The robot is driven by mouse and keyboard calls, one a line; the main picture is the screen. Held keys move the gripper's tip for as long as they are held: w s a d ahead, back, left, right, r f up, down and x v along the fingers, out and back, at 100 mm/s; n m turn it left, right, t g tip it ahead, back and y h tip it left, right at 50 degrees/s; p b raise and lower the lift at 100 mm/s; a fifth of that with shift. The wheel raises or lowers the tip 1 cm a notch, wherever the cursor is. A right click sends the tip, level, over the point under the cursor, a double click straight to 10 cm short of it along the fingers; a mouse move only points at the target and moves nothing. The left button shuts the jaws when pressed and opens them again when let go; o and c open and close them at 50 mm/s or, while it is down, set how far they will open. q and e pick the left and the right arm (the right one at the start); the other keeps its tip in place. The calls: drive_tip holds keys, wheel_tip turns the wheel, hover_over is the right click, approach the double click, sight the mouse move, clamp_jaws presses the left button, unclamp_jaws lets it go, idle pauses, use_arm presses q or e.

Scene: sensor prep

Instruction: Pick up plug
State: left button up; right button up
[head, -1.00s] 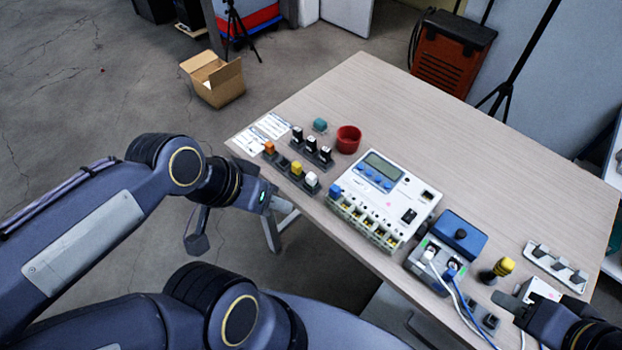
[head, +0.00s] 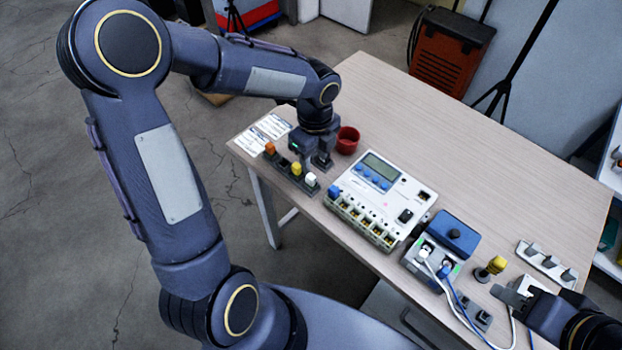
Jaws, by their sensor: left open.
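My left gripper (head: 311,160) is open and points down over the back plug rack at the table's left end. Its fingers and wrist hide most of that rack; a dark piece (head: 322,161) shows by the right finger, and I cannot tell whether they touch. In the front rack stand an orange plug (head: 269,148), a yellow plug (head: 296,169) and a white plug (head: 311,180). A blue plug (head: 334,192) sits at the left corner of the white meter box (head: 382,190). My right gripper (head: 514,296) is low at the right front edge; its jaw opening is unclear.
A red cup (head: 347,140) stands just right of my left gripper. A blue-lidded box (head: 453,236) with cables, a yellow knob (head: 497,264) and a white strip with grey pieces (head: 547,260) lie to the right. The table's (head: 440,130) back is clear.

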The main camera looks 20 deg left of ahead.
sight(311, 176)
use_arm(q)
drive_tip(key=f, duration=0.7)
drive_tip(key=shift+s+a, duration=0.15)
drive_tip(key=shift+a, duration=0.2)
drive_tip(key=shift+c, duration=0.4)
clamp_jaws()
